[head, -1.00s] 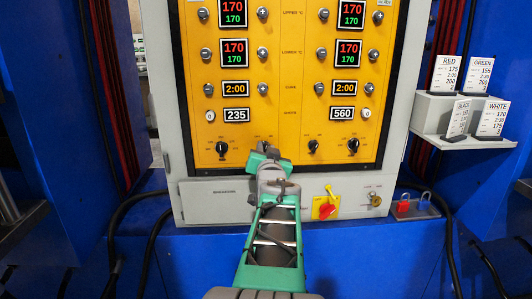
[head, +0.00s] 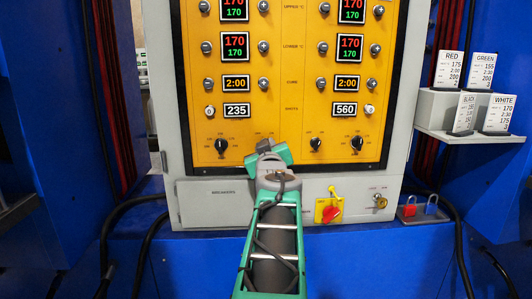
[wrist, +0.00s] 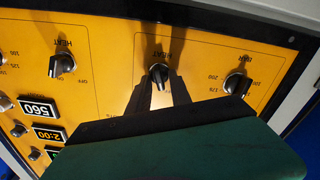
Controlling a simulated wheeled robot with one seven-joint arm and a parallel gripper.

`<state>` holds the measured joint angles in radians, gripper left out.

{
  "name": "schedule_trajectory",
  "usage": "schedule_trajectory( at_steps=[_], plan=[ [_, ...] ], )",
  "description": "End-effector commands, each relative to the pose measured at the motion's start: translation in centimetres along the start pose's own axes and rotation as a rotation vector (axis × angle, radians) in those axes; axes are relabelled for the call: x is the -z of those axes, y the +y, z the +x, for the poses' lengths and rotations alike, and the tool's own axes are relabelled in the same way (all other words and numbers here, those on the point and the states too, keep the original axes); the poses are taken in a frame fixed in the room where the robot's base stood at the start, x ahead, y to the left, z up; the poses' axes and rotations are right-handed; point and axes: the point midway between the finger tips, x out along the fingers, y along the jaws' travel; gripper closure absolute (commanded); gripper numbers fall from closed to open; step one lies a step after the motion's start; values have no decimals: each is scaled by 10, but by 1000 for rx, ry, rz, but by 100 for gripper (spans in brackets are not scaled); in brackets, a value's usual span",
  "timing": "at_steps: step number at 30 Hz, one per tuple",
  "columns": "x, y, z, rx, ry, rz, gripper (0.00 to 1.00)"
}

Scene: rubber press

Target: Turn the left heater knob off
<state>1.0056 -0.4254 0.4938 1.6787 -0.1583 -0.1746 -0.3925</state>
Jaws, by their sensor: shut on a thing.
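The left heater knob (wrist: 160,74) is black with a pale pointer. It is the middle of three knobs in the wrist view, where the panel appears upside down. The two dark fingers of my gripper (wrist: 159,90) are closed on it from both sides. In the head view my gripper (head: 265,150) covers this knob, at the lower middle of the yellow panel (head: 280,110). The knob's exact setting is hard to read.
Close by are a BAR knob (head: 221,145), the right heater knob (head: 316,144) and another knob (head: 357,143). Below are a red switch on a yellow plate (head: 329,211) and a key lock (head: 379,200). A card shelf (head: 440,103) stands at right.

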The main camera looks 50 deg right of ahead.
Motion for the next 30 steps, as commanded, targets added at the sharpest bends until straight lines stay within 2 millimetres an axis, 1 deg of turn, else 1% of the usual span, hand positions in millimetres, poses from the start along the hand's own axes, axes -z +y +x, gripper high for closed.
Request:
schedule_trajectory(
  at_steps=[6, 17, 18, 20, 27, 30],
  plan=[
    [-1, 0, 0, 0, -1, -39, 100],
    [0, 0, 0, -1, -1, -44, 100],
    [0, 0, 0, -1, -1, -44, 74],
    [0, 0, 0, -1, -1, -44, 69],
    [0, 0, 0, 0, -1, -43, 68],
    [1, 1, -7, -1, -1, -43, 68]
  ],
)
